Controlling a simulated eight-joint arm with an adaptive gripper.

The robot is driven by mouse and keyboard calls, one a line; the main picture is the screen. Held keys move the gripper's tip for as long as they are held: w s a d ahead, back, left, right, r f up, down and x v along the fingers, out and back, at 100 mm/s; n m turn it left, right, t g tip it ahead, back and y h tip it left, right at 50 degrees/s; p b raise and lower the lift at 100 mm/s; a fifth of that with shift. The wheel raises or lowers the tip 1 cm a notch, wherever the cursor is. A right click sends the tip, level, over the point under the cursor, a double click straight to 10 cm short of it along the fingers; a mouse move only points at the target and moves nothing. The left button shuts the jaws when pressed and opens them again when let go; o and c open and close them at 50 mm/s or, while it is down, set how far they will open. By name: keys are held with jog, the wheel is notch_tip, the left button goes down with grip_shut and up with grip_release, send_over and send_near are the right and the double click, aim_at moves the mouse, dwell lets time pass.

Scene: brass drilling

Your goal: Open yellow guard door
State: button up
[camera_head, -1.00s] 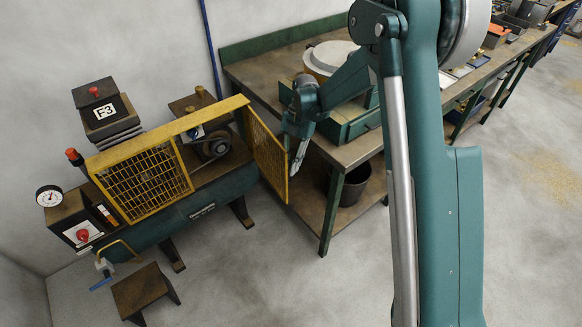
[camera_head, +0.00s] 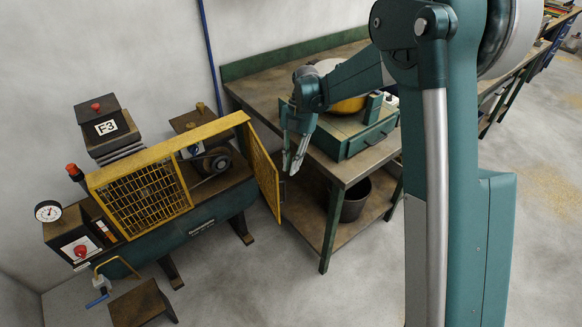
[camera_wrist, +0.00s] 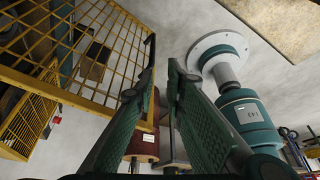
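The yellow guard door (camera_head: 263,178) is a mesh panel in a yellow frame. It stands swung out from the right end of the machine's yellow guard. In the wrist view the door (camera_wrist: 88,48) fills the upper left, with its edge close to my left finger. My gripper (camera_head: 293,166) is just right of the door in the head view, fingers pointing down. In the wrist view my gripper (camera_wrist: 161,52) has its fingers apart with bare floor between the tips. It holds nothing, and I cannot tell if a finger touches the door.
The green machine (camera_head: 207,222) bears a fixed mesh panel (camera_head: 143,198) and a pulley (camera_head: 213,160). A workbench (camera_head: 345,165) with a drawer unit stands close to the right of my gripper, a dark bin (camera_head: 355,197) below.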

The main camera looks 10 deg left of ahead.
jog(key=shift+c, duration=0.3)
grip_shut()
jog(key=w+a+r+m+t+p, duration=0.2)
jog(key=w+a+r+m+t, duration=0.25)
jog(key=w+a+r, duration=0.4)
jog(key=s+a+f+m+h+p, duration=0.1)
jog(key=s+a+f+m, duration=0.1)
jog(key=s+a, duration=0.4)
jog(key=s+a+f+m+t+h, duration=0.1)
jog(key=s+f+h, duration=0.3)
jog(key=s+f, duration=0.5)
jog(key=s+t+p, duration=0.1)
jog(key=s, duration=0.3)
jog(key=shift+a+f, duration=0.2)
jog(key=shift+f, duration=0.05)
jog(key=shift+f+m, duration=0.1)
jog(key=shift+m, duration=0.15)
